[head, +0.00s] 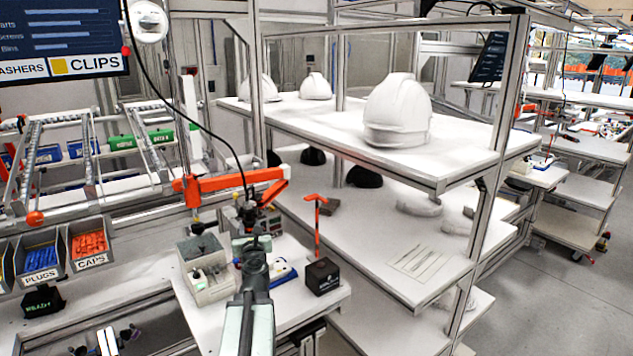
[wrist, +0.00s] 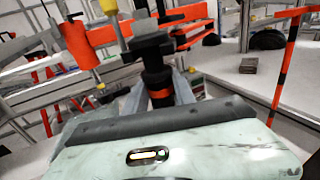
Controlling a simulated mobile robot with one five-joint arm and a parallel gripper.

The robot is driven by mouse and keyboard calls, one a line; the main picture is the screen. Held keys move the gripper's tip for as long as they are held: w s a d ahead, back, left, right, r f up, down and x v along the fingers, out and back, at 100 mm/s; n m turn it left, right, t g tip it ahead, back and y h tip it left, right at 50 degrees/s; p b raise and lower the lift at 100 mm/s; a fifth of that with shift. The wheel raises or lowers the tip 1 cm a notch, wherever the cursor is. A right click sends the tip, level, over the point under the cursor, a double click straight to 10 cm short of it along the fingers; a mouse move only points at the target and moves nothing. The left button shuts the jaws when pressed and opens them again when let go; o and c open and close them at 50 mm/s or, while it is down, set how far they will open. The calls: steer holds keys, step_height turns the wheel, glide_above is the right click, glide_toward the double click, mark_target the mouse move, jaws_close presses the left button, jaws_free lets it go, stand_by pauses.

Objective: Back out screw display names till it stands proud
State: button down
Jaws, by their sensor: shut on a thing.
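My gripper (wrist: 160,92) is shut on a black tool with an orange band (wrist: 157,76), upright between the grey fingers in the wrist view; a wide dark part caps it. In the head view my gripper (head: 252,238) is above the small white bench, and the tool is hard to separate from the things behind it. A dark display (head: 65,32) at the upper left has short text rows and bars; I cannot read a screw's name on it. I cannot make out the screw in either view.
An orange beam (head: 235,182) crosses behind my gripper. Shelves with white helmet shells (head: 398,110) are to the right. Bins of plugs (head: 40,257) and caps (head: 90,245) are left.

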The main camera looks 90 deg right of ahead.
mark_target(248, 213)
step_height(248, 213, up, 6)
steer(key=p, duration=0.6)
steer(key=shift+d+f, duration=0.1)
steer(key=shift+d, duration=0.05)
